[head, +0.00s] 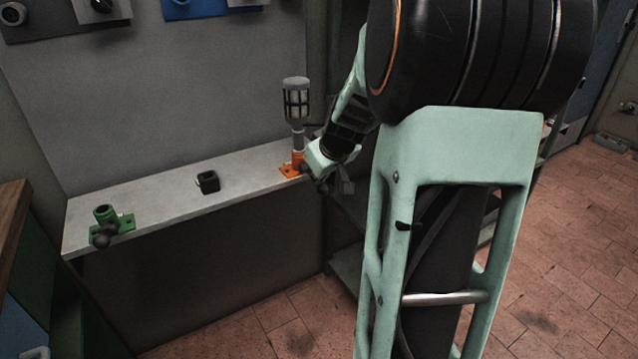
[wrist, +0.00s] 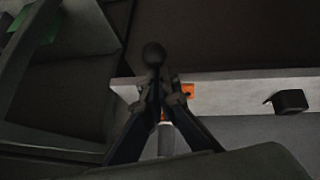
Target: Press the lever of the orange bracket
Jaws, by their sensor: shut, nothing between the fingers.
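The orange bracket (head: 291,170) sits at the right end of the grey shelf, with a grey caged lamp-like piece (head: 296,100) standing upright in it. In the wrist view part of the orange bracket (wrist: 188,91) shows beside my fingers. A dark ball knob (wrist: 154,54), seemingly the end of the bracket's lever, shows just beyond my fingertips; I cannot tell whether they touch. My gripper (head: 318,172) is at the shelf's front edge, right beside the bracket. Its fingers are together and empty, as the wrist view also shows (wrist: 158,85). The lever's arm is mostly hidden by my fingers.
A green bracket (head: 107,220) with a dark ball knob (head: 101,240) is at the shelf's left end. A small black open holder (head: 208,182) stands mid-shelf. The rest of the grey shelf (head: 150,200) is bare. A wall rises behind it.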

